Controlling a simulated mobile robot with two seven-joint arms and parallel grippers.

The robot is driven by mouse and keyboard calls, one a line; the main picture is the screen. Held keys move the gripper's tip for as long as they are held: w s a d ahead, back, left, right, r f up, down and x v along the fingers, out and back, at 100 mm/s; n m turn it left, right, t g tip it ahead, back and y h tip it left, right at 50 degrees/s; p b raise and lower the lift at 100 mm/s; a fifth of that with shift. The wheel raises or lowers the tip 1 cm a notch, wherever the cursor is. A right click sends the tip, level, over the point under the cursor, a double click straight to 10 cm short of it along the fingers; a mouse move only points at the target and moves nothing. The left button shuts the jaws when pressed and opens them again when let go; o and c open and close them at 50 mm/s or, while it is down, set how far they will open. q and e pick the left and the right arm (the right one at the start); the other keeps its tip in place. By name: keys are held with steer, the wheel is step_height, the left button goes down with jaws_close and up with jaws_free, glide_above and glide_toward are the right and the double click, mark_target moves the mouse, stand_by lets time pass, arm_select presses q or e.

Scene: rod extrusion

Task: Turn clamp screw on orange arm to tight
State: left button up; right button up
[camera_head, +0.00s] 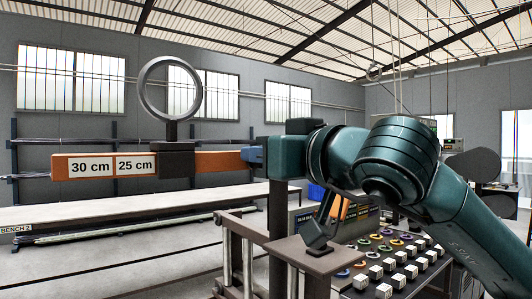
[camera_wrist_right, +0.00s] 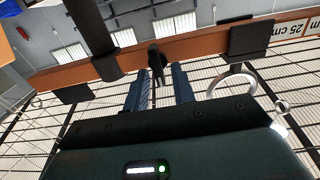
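The orange arm (camera_head: 215,161) runs level across the left of the head view, with labels "30 cm" and "25 cm". It also crosses the top of the wrist view (camera_wrist_right: 200,43). A dark clamp screw (camera_wrist_right: 157,58) stands out from the arm in the wrist view. My right gripper (camera_wrist_right: 158,78) has two blue fingers apart, with the screw at the gap between their tips. I cannot tell whether they touch it. In the head view, the right gripper (camera_head: 252,154) is at the arm's right end, and the screw is hidden. My left gripper is not in view.
A grey ring (camera_head: 170,87) stands on a dark slider block (camera_head: 176,160) on the orange arm. A black post (camera_wrist_right: 92,30) is close to the fingers in the wrist view. A panel of white blocks and coloured rings (camera_head: 390,260) stands below my right arm. A long bench (camera_head: 110,206) lies behind.

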jaws_close()
arm_select(q)
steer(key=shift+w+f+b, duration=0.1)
steer(key=shift+b, duration=0.3)
arm_select(e)
steer(key=shift+f+m, duration=0.2)
steer(key=shift+m, duration=0.2)
arm_select(q)
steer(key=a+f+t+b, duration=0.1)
steer(key=b, duration=0.5)
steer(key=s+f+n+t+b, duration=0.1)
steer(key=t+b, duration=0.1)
steer(key=b, duration=0.4)
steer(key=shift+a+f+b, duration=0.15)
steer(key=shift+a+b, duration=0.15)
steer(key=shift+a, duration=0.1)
arm_select(e)
steer(key=m, duration=0.5)
steer(key=f+m, duration=0.1)
steer(key=m, duration=1.1)
steer(key=shift+w+d+f, duration=0.2)
steer(key=shift+w+d, duration=0.1)
steer(key=shift+d, duration=0.05)
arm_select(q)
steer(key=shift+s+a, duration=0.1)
